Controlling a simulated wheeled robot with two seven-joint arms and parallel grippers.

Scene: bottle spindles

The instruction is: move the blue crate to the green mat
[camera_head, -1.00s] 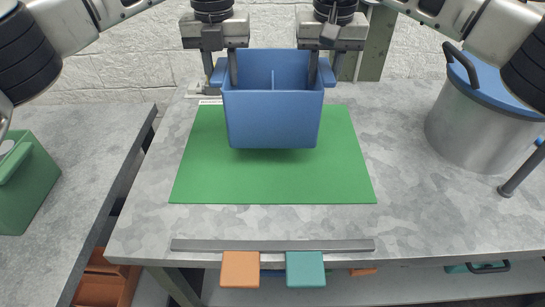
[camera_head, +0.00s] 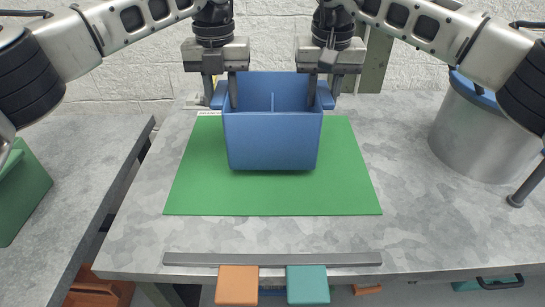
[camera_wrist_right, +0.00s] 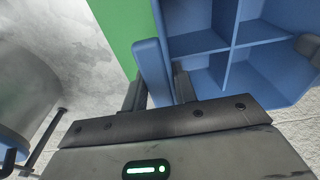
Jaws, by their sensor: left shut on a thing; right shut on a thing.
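The blue crate (camera_head: 271,142) is upright over the green mat (camera_head: 345,185), with its inner dividers showing. Its base is at or just above the mat; I cannot tell whether it touches. My left gripper (camera_head: 220,93) is shut on the crate's left handle. My right gripper (camera_head: 322,93) is shut on the right handle. In the right wrist view, the fingers of my right gripper (camera_wrist_right: 158,88) straddle the crate's handle, with the crate's compartments (camera_wrist_right: 230,50) beyond and a strip of the mat (camera_wrist_right: 117,30) beside it.
A large metal pot (camera_head: 470,135) with a blue lid stands on the table at right. A green container (camera_head: 22,195) is on the left counter. A grey bar (camera_head: 270,259) runs along the table's front, with orange (camera_head: 237,285) and teal (camera_head: 307,285) tabs below.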

